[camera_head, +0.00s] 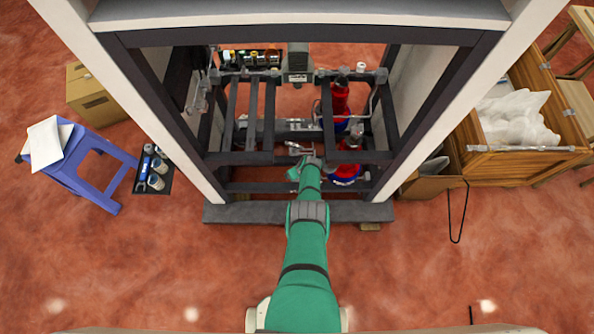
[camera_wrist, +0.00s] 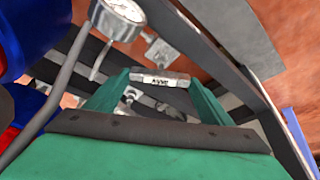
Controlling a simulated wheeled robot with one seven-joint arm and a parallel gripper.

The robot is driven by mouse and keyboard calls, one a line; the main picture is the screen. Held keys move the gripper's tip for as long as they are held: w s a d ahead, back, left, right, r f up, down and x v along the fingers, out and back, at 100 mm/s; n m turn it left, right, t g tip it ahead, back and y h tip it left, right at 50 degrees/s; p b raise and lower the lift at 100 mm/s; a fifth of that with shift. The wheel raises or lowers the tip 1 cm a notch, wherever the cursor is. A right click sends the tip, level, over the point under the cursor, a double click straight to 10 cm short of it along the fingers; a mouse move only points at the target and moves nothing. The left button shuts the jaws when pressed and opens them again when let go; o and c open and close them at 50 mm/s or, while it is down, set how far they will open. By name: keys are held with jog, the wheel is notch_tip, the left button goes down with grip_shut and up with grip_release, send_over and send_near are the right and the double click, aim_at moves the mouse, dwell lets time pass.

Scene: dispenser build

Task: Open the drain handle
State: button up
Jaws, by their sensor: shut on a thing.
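The drain handle (camera_wrist: 160,79) is a short pale bar with a dark label, seen in the middle of the wrist view. My gripper (camera_wrist: 158,84) is shut on it, with one green finger at each end of the bar. In the head view my gripper (camera_head: 307,163) reaches into the lower front of the dark frame, by the pipework. The handle's joint with the valve is mostly hidden, so its angle is unclear.
A round gauge (camera_wrist: 122,16) with a grey pipe is close at upper left of the wrist view. Red and blue cylinders (camera_head: 345,172) stand right of my gripper. Dark frame bars (camera_head: 250,158) surround the arm. A blue stool (camera_head: 85,160) and wooden crate (camera_head: 525,160) stand outside.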

dwell(0.3)
jog(key=o, duration=1)
jog(key=shift+o, duration=0.2)
jog(key=shift+d+r, duration=0.15)
jog(key=v, duration=0.7)
jog(key=shift+s, duration=0.1)
